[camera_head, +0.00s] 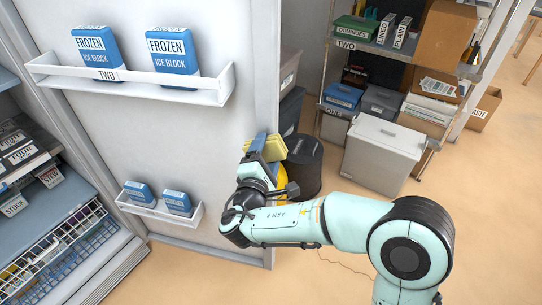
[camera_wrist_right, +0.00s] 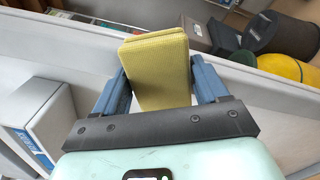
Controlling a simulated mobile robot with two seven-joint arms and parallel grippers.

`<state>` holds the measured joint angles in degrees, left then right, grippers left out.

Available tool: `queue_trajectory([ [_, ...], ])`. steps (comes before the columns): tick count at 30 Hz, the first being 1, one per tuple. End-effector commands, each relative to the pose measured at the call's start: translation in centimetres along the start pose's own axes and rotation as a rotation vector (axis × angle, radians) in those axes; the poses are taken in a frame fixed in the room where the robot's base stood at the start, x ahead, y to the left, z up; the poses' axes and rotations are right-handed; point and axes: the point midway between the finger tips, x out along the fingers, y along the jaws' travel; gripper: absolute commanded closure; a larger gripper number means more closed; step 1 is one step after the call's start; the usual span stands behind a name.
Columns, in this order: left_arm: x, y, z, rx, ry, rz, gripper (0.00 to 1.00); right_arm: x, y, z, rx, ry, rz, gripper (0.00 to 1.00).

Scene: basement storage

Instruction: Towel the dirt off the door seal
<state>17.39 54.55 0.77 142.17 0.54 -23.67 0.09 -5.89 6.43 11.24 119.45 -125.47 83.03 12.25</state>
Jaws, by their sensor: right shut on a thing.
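My right gripper (camera_head: 262,152) is shut on a folded yellow towel (camera_head: 275,149) at the free edge of the open white door (camera_head: 200,115). In the right wrist view, the towel (camera_wrist_right: 155,62) stands up between the two blue fingers of the gripper (camera_wrist_right: 160,85). The pale seal strip (camera_head: 268,60) runs down the door's right border. In the wrist view the door's edge passes behind the towel; I cannot tell whether they touch. No dirt can be made out; the towel and gripper hide part of the edge. My left gripper is not in view.
The door holds an upper rack (camera_head: 130,91) and a lower rack (camera_head: 160,211) with blue ice blocks. The cabinet's stocked shelves stand at left. Beyond the door are a dark bin (camera_head: 303,165), a grey container (camera_head: 382,155) and loaded shelving. Bare floor lies at lower right.

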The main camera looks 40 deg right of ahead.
Motion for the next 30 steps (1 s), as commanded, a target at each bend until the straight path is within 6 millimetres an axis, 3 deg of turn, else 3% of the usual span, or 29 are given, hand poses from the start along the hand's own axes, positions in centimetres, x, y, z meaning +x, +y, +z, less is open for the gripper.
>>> queue_trajectory([
  [6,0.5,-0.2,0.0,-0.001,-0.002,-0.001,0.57,0.1,0.8,-1.9,0.0,0.001,0.0,0.51],
  [12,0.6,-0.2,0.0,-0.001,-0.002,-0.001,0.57,0.2,1.2,-2.4,0.001,0.001,0.001,0.51],
  [23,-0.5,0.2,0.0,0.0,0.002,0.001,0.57,0.5,3.0,-1.5,0.001,-0.001,0.001,0.51],
  [30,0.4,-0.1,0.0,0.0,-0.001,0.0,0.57,0.5,2.3,-0.2,0.001,-0.005,0.0,0.51],
])
